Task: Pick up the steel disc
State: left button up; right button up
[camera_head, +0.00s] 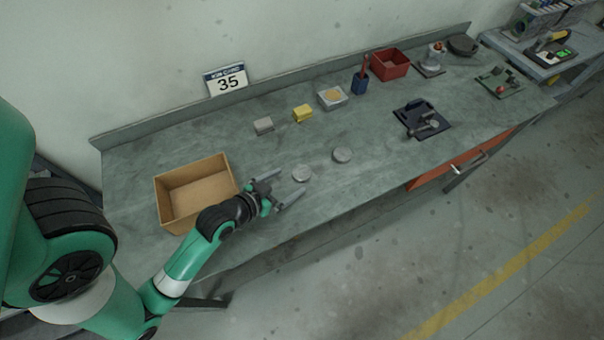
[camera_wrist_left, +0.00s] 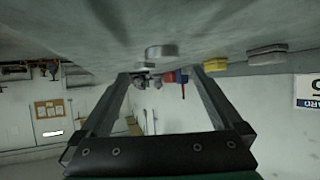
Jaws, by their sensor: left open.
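My right gripper is not in view.
An open cardboard box (camera_head: 196,192) stands left of the gripper. A grey block (camera_head: 263,126), a yellow block (camera_head: 303,113) and a small box (camera_head: 332,97) stand behind the discs. A dark tray (camera_head: 421,117) lies to the right. The bench around the discs is clear.

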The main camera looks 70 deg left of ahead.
aim_at(301, 173)
pick_arm(q)
jog(key=shift+w+a+f, duration=0.25)
jog(key=shift+w+f, duration=0.1)
jog(key=shift+w, duration=0.15)
jog(key=b+x, duration=0.2)
jog(key=x, duration=0.3)
jog(key=shift+a, duration=0.25)
jog(key=shift+s, duration=0.1)
jog(key=shift+c, duration=0.2)
grip_shut()
